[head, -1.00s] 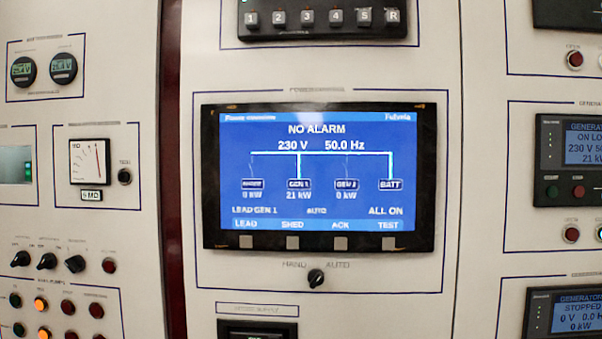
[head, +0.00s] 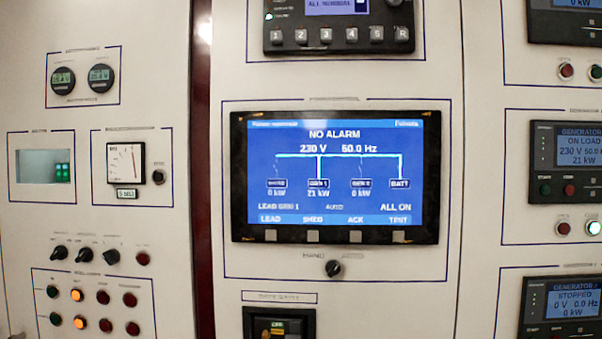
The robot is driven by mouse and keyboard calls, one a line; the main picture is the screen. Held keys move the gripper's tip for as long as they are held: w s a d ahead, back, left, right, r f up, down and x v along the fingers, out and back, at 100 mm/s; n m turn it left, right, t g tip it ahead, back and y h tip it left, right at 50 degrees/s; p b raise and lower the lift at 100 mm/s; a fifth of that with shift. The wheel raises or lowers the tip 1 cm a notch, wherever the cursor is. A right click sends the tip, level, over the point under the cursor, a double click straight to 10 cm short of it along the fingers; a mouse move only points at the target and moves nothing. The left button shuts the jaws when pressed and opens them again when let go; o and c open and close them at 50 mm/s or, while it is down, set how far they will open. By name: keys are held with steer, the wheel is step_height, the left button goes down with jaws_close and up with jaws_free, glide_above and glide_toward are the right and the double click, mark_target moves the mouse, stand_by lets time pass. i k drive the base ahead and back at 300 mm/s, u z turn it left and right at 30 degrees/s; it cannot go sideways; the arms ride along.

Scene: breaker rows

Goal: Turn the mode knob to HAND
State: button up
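The mode knob (head: 334,269) is a small black rotary knob below the large blue display, low in the middle panel of the head view. The label HAND (head: 314,256) is above it on the left and a fainter AUTO label (head: 352,256) above it on the right. The knob's pale mark appears to lean up and right, towards AUTO, but it is small and blurred. The display (head: 335,177) reads NO ALARM, 230 V, 50.0 Hz and AUTO. My gripper is not in view, and nothing touches the knob.
A black breaker unit (head: 279,325) is below left. Other knobs (head: 84,254) and coloured buttons (head: 90,309) fill the left panel. Generator controllers (head: 572,163) line the right.

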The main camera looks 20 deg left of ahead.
mark_target(333, 267)
steer(key=u, duration=0.9)
steer(key=k, duration=0.95)
steer(key=i, duration=0.8)
